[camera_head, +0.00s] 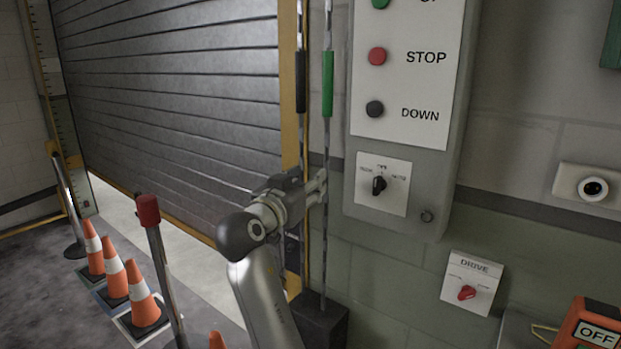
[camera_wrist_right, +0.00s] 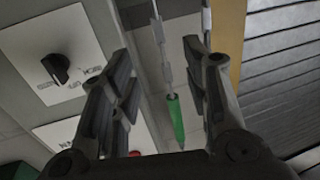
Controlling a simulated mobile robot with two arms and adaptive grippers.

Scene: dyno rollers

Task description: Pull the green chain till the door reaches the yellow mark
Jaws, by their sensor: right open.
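The green chain hangs by the wall, with a green sleeve (camera_head: 327,85) around its upper part. My right gripper (camera_head: 318,187) is at the chain, below the sleeve, with its jaws open. In the right wrist view, the chain runs between the two spread fingers (camera_wrist_right: 160,90), with a gap on both sides; the green sleeve (camera_wrist_right: 176,120) shows below in that picture. The grey slatted door (camera_head: 180,90) has a yellow bottom edge, with a pale floor strip in front of it. A marked scale (camera_head: 47,75) stands at the door's left side; I cannot clearly make out the yellow mark. My left gripper is out of view.
A second chain with a dark sleeve (camera_head: 300,82) hangs just left of the green one. A control box (camera_head: 400,215) is close on the right. Several orange cones (camera_head: 140,300) and a red-topped post (camera_head: 148,210) stand at the lower left.

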